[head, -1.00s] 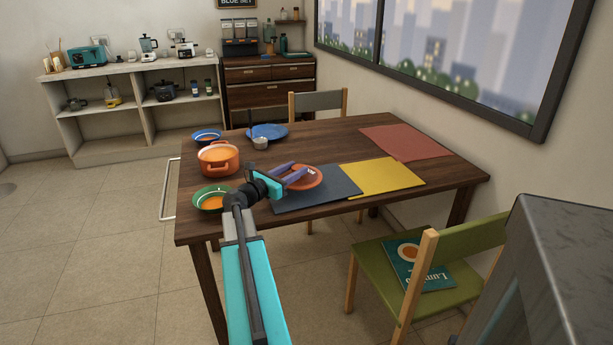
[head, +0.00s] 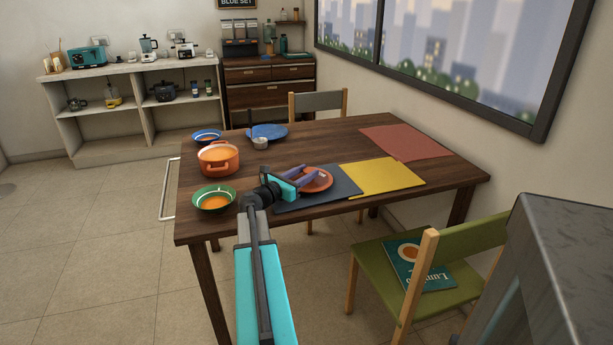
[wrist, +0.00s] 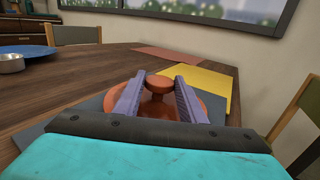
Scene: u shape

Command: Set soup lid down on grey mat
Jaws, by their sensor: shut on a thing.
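The soup lid (head: 318,182) is an orange-red disc with a round knob, over the grey mat (head: 340,189). In the wrist view the lid's knob (wrist: 158,84) sits between the two purple fingers of my gripper (wrist: 160,98). My gripper (head: 303,176) is shut on the lid in the head view. The lid is low over the mat; I cannot tell whether it touches. The fingers and wrist hide part of the lid. The grey mat also shows in the wrist view (wrist: 92,104).
A yellow mat (head: 385,177) adjoins the grey mat on the right, with a red mat (head: 407,141) behind. An orange pot (head: 218,159) and a green-rimmed soup bowl (head: 213,199) stand left of my gripper. A small metal cup (head: 260,143) and blue plate (head: 270,131) are farther back.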

